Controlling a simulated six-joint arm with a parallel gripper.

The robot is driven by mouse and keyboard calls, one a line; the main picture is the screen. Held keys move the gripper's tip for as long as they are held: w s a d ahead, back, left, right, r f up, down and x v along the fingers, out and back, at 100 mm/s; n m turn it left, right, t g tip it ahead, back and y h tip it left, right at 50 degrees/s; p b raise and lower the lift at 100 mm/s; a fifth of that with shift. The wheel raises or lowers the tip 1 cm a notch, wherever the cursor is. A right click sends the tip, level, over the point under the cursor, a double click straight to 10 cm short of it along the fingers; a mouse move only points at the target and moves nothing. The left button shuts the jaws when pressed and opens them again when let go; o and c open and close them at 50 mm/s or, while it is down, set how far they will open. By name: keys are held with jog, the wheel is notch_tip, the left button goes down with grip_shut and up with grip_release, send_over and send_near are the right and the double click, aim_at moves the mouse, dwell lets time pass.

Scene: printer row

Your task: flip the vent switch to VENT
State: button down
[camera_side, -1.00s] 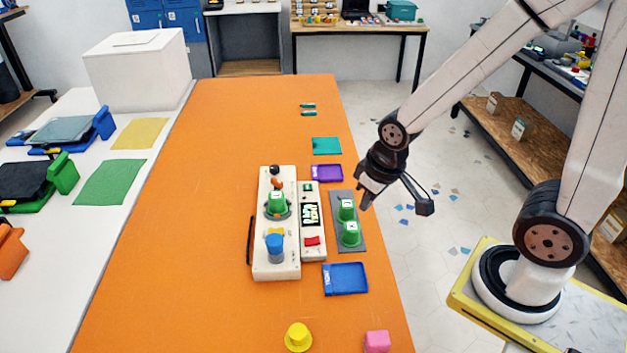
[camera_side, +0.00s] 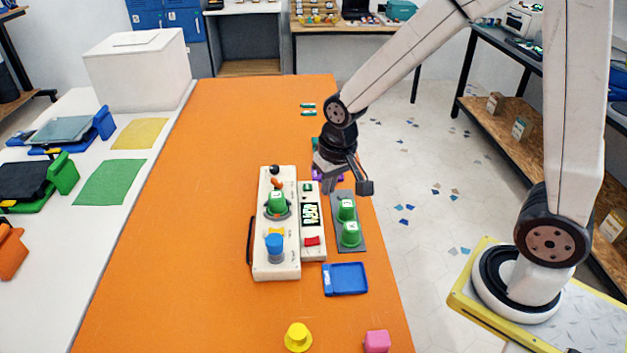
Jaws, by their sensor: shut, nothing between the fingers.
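A white device (camera_side: 277,262) stands on the orange table, with a narrower white panel (camera_side: 311,252) against its right side. The panel carries a lit display (camera_side: 311,214), a small green button (camera_side: 307,187) near its far end and a red rocker-like control (camera_side: 312,241) near its near end. The device also has an orange and black lever-like part (camera_side: 276,179) at its far end. I cannot read any VENT label or tell which control is the vent switch. My gripper (camera_side: 326,188) is shut and empty, pointing down above the panel's far right end, apparently not touching it.
Green cups (camera_side: 350,234) stand on a grey plate (camera_side: 342,197) just right of the panel. A green cup (camera_side: 277,203) and a blue knob (camera_side: 274,246) rise from the device. A blue tray (camera_side: 345,279), yellow piece (camera_side: 298,338) and pink cube (camera_side: 377,342) lie nearer. The table's left is clear.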

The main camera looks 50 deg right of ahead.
aim_at(269, 231)
jog(key=w+a+f+m+g, duration=0.1)
jog(key=w+a+m, duration=0.2)
jog(key=w, duration=0.3)
jog(key=w+a+m, duration=0.3)
jog(key=w, duration=0.4)
jog(key=shift+f+g, duration=0.35)
jog(key=shift+g, duration=0.05)
jog(key=shift+w+f, duration=0.1)
notch_tip(269, 231, down, 14)
jog(key=shift+r, duration=0.1)
dwell(0.4)
dwell(0.4)
jog(key=shift+f, duration=0.25)
jog(key=shift+d+r, duration=0.1)
jog(key=shift+r, duration=0.05)
